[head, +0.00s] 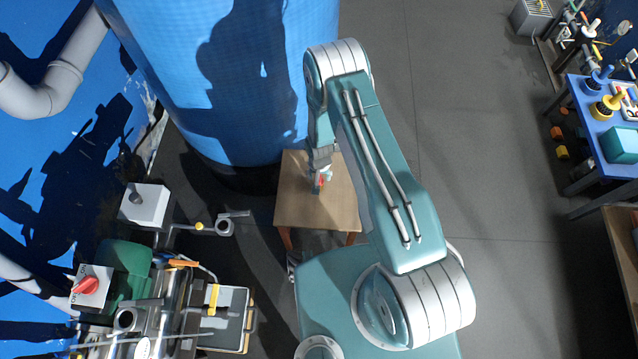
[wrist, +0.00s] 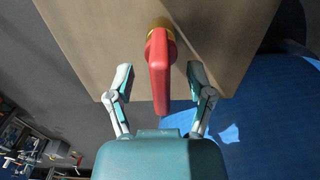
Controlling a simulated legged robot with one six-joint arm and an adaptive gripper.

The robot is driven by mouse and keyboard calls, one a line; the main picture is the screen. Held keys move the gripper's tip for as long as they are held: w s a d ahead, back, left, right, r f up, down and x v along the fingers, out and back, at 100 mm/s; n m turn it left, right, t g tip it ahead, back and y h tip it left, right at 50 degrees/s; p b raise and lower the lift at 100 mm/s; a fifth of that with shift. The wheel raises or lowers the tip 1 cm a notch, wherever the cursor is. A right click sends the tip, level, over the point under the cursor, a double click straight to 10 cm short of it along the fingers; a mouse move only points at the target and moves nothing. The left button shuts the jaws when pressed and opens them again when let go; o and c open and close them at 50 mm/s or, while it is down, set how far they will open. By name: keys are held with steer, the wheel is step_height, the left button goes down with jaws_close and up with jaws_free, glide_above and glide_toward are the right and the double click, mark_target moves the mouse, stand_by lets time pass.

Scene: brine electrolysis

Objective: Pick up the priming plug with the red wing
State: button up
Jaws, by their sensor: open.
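The priming plug with the red wing (wrist: 160,72) stands on a small wooden table, with a brass-coloured part (wrist: 160,25) showing beyond the red wing in the wrist view. In the head view only a small red bit of the plug (head: 321,181) shows beside my gripper (head: 322,174). In the wrist view my gripper (wrist: 160,82) is open, with one finger on each side of the red wing. Gaps show between the wing and both fingers. The plug's lower part is hidden.
The wooden table (head: 330,212) stands against a large blue tank (head: 235,80). A pump assembly with a red switch (head: 88,285) and pipes is at the lower left. A blue bench (head: 590,125) with coloured items is at the right. Grey floor (head: 480,130) between is clear.

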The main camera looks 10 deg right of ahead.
steer(key=shift+a+f, duration=0.1)
steer(key=shift+f, duration=1.4)
jaws_close()
steer(key=shift+r, duration=0.1)
